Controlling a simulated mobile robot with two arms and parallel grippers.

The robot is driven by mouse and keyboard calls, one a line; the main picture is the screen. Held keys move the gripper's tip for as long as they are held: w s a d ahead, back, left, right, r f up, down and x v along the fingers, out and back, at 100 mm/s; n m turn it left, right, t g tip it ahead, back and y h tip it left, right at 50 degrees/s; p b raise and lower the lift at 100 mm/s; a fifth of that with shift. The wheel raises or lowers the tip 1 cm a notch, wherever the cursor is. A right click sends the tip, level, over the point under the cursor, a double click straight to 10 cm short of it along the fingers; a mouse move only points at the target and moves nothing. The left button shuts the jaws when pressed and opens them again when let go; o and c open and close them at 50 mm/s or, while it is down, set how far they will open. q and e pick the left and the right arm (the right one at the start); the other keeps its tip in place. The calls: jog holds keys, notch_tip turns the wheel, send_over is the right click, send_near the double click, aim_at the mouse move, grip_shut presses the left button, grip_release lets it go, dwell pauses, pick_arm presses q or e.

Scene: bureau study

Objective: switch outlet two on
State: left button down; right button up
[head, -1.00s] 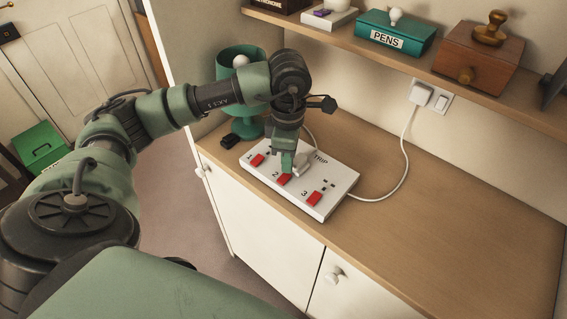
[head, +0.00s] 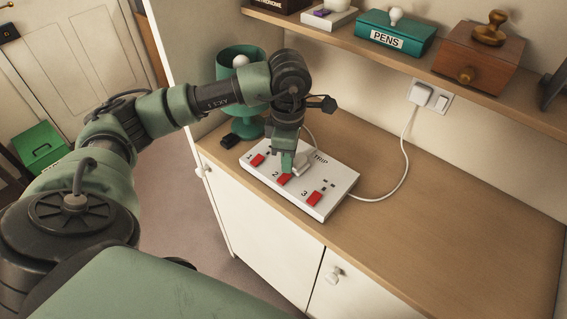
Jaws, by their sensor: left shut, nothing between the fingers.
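A white power strip (head: 326,205) lies on the wooden counter, with red switches numbered 1, 2 and 3. The switch of outlet two (head: 284,180) is in the middle, and the tip of my left gripper (head: 287,170) is right at its upper edge. The gripper points down, shut and empty; I cannot tell whether it touches the switch. The red switch one (head: 257,160) and the red switch three (head: 314,199) are in clear view. A white plug beside the gripper is partly hidden by it. My right gripper is out of view.
A green lamp (head: 241,62) stands behind my left arm on the counter (head: 440,220). A white cord runs from the strip to a wall socket (head: 432,97). A shelf above holds a PENS box (head: 397,36) and a wooden box (head: 476,60). The counter's right side is clear.

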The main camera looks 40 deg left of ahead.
pick_arm(q)
jog(key=shift+f+b, duration=1)
jog(key=shift+f, duration=0.05)
dwell(0.8)
jog(key=shift+r, duration=0.1)
jog(key=shift+r+p, duration=0.6)
jog(key=shift+r, duration=0.25)
jog(key=shift+r+p, duration=1.4)
jog(key=shift+r, duration=1.25)
jog(key=shift+f, duration=0.1)
